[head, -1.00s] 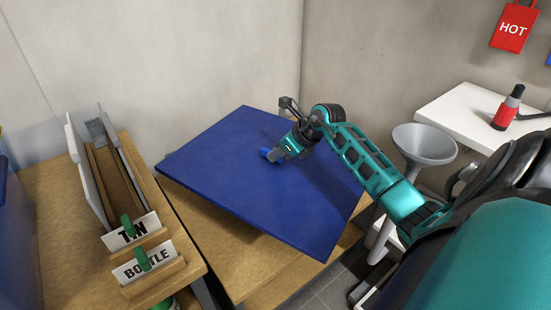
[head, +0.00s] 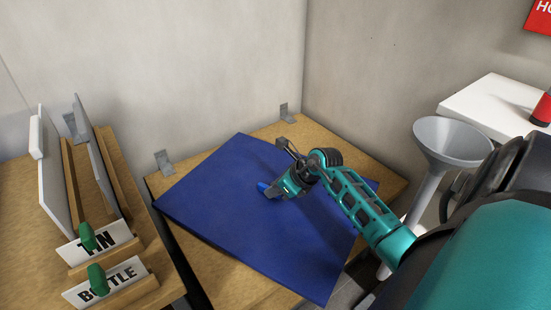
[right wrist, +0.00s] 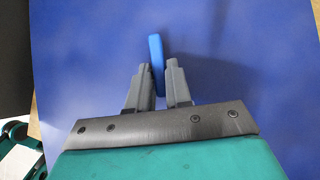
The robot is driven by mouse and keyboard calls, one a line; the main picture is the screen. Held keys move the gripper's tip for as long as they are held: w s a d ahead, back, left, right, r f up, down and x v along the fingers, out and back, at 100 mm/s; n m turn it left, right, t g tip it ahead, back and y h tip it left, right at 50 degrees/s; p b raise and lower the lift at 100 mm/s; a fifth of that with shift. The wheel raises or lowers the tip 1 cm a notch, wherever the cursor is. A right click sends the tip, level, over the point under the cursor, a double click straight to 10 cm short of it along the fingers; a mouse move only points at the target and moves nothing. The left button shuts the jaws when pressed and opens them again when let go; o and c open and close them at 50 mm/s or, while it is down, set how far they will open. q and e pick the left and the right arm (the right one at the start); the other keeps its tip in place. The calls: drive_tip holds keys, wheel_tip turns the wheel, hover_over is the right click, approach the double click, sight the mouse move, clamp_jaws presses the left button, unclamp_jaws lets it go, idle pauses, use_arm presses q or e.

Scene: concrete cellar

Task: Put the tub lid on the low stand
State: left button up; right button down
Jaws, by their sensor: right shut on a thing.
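The tub lid (head: 225,210) is a large flat dark blue panel with a small brighter blue handle (right wrist: 156,60) on top. My right gripper (head: 270,190) is shut on this handle, with one finger on each side of it in the right wrist view. The low stand (head: 385,185) has a light wooden top under the lid. I cannot tell whether the lid touches the top. My left gripper is not in view.
Two metal brackets (head: 164,162) stand along the stand's back edge by the wall. To the left is a wooden bench (head: 20,240) with upright panels and TIN and BOTTLE signs. A grey funnel (head: 452,140) and white table (head: 490,105) are at the right, near my arm.

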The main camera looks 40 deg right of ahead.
wheel_tip(320, 180, down, 4)
drive_tip(key=shift+w+r+b, duration=0.1)
drive_tip(key=shift+r+b, duration=0.05)
drive_tip(key=shift+b, duration=0.65)
